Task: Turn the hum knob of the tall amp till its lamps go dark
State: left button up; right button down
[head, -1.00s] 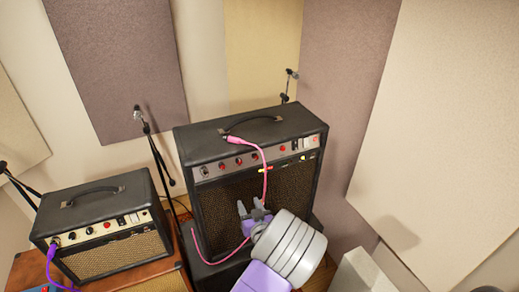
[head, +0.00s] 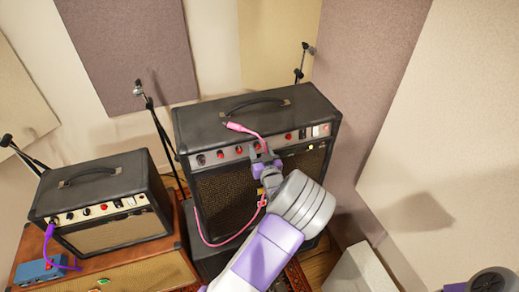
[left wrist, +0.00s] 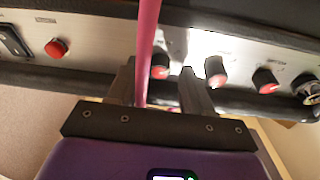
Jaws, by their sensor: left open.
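The tall amp (head: 225,195) stands upright in the middle of the head view. Its front panel carries red-faced knobs (head: 220,154) and a red round light or button (head: 288,137). A small bright lamp (head: 310,148) glows under the panel's right part. My left gripper (head: 263,155) is open at the panel. In the left wrist view, a knob (left wrist: 160,67) lies between the fingers, beside a pink cable (left wrist: 146,45). Another knob (left wrist: 215,70) is just right of the right finger. I cannot read which knob is hum. My right gripper is not in view.
The pink cable (head: 245,131) rises over the amp's top and hangs down its front, close to my gripper. A smaller amp (head: 110,190) with a purple cable (head: 48,240) stands left. Microphone stands (head: 155,118) rise behind. A pale block (head: 350,275) is at lower right.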

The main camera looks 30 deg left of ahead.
pick_arm(q)
jog(key=shift+w+a, duration=0.1)
grip_shut()
jog(key=m+h+p, duration=0.1)
jog(key=m, duration=0.4)
jog(key=shift+t, duration=0.3)
grip_release()
jog(key=v, duration=0.7)
jog(key=shift+s+b, duration=0.3)
jog(key=shift+b, duration=0.15)
